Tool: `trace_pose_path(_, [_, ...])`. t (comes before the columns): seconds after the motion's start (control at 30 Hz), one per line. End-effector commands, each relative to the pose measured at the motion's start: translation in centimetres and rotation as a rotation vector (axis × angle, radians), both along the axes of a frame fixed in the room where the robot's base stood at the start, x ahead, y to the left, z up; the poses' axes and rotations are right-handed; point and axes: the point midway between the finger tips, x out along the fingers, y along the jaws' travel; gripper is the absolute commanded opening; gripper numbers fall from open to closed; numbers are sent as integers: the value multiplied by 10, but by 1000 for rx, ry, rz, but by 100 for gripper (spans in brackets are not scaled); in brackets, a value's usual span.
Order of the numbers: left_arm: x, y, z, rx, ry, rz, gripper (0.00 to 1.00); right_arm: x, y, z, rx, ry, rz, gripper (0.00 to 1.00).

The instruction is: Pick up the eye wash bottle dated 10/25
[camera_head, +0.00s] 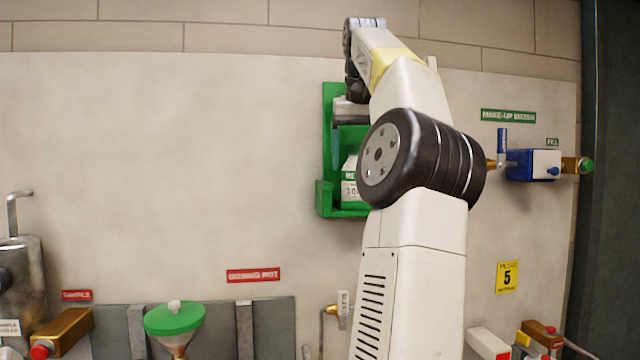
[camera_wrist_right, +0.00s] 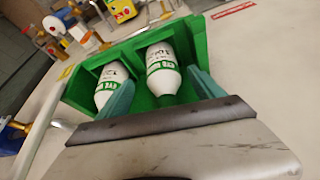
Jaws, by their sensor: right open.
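Two white eye wash bottles with green lettering stand in a green wall holder (camera_head: 326,150), which also shows in the wrist view (camera_wrist_right: 220,60). In the wrist view, one is the right bottle (camera_wrist_right: 162,72) and the other the left bottle (camera_wrist_right: 110,86). Their dates are too small to read there. In the head view one bottle (camera_head: 349,190) shows; its label starts with "10" and my arm hides the rest. My right gripper (camera_wrist_right: 160,88) is open, its teal fingers on either side of the right bottle, with contact unclear. My left gripper is out of view.
My right arm covers the holder's right part in the head view. A blue valve (camera_head: 530,164) is on the wall to the right. A green-lidded funnel (camera_head: 174,318) and a metal tank (camera_head: 22,275) stand lower left. The wall left of the holder is clear.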

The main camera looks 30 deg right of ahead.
Motion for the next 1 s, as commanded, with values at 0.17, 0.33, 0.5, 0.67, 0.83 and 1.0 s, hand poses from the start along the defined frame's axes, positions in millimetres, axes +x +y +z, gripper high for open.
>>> trace_pose_path(0.17, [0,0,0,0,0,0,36,10,-3,-21,1,5,-4,77])
trace_pose_path(0.33, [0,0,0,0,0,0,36,18,-5,-39,-1,1,-3,77])
trace_pose_path(0.5, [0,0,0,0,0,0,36,21,-6,-44,0,-1,-1,77])
trace_pose_path(0.67, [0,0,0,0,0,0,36,21,-5,-44,0,-1,-1,75])
trace_pose_path(0.83, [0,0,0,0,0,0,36,21,-5,-44,0,-1,-1,42])
trace_pose_path(1.0, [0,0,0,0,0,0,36,21,-6,-44,0,-1,-1,8])
